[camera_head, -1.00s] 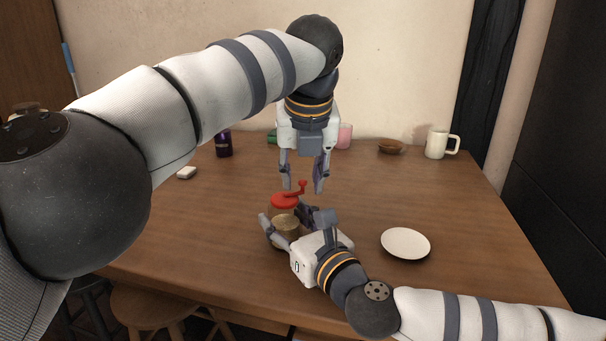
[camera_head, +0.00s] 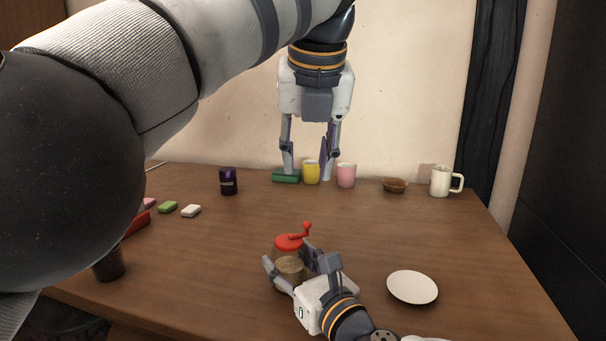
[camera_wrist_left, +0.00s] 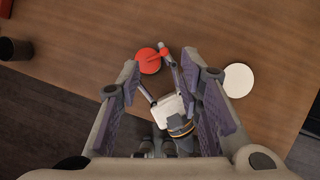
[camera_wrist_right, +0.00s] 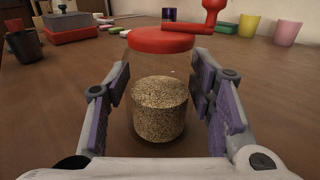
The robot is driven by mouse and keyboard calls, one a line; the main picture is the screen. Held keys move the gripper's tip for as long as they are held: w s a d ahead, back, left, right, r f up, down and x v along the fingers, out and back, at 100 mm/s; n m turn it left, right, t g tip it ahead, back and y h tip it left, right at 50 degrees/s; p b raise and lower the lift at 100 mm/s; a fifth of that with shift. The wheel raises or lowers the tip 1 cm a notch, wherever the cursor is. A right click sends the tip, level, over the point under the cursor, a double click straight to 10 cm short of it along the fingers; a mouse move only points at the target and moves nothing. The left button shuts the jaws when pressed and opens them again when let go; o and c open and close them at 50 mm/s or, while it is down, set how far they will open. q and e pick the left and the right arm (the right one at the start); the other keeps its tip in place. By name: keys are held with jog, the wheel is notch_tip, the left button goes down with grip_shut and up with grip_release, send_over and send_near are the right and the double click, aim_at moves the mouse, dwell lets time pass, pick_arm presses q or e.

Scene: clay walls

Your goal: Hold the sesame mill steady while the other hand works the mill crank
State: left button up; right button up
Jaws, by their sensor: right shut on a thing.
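The sesame mill (camera_head: 289,262) is a clear jar of tan seeds with a red lid; it stands upright on the table. Its red crank (camera_head: 303,231) rises from the lid and points to the right in the head view. My right gripper (camera_head: 287,258) is shut around the jar from the front. The right wrist view shows the jar (camera_wrist_right: 160,108) between both fingers. My left gripper (camera_head: 308,178) hangs high above the table, its fingers apart and empty. The left wrist view shows the mill's red lid (camera_wrist_left: 149,60) below and beyond its open fingers.
A white plate (camera_head: 412,287) lies right of the mill. Small blocks (camera_head: 190,210) lie at left. The table around the mill is clear.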

pick_arm(q)
jog(key=w+a+r+m+t, duration=1.25)
jog(key=w+r+m, duration=0.2)
jog(key=w, duration=0.25)
jog(key=m+g+h, duration=1.2)
jog(key=m+h, duration=0.1)
jog(key=m, duration=2.2)
send_near(304, 223)
jog(key=x, duration=0.9)
jog(key=shift+d, duration=0.15)
grip_shut()
